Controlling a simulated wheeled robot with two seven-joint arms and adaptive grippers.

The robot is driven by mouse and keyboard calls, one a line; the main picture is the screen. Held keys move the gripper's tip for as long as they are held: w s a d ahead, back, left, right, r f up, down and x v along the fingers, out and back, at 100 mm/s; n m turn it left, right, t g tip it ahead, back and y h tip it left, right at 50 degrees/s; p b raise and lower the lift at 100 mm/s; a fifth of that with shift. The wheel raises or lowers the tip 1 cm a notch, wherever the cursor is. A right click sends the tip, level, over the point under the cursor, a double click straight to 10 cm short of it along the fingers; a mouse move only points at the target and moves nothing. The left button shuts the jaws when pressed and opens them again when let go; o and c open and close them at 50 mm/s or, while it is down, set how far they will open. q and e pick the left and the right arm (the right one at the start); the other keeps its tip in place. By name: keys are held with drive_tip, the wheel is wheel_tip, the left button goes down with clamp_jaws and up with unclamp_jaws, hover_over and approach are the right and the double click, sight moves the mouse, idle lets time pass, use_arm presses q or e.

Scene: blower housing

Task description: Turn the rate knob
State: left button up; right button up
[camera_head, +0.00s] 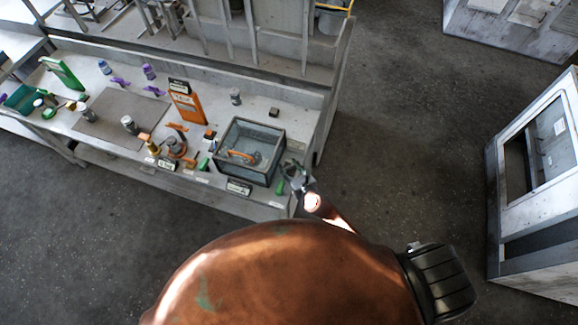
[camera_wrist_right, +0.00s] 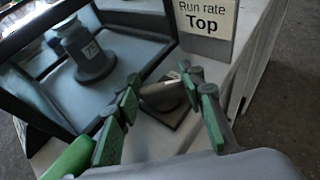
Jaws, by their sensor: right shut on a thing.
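A sign (camera_wrist_right: 207,18) reading "Run rate Top" stands just behind the knob. In the head view, my right gripper (camera_head: 294,175) is at the bench's right front corner, beside the grey open bin, and the knob is too small to make out there. My left gripper is not in view.
A green object (camera_wrist_right: 70,160) is close by. An orange panel (camera_head: 188,104) and several small items stand farther left.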

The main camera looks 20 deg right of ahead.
drive_tip(key=o, duration=1.2)
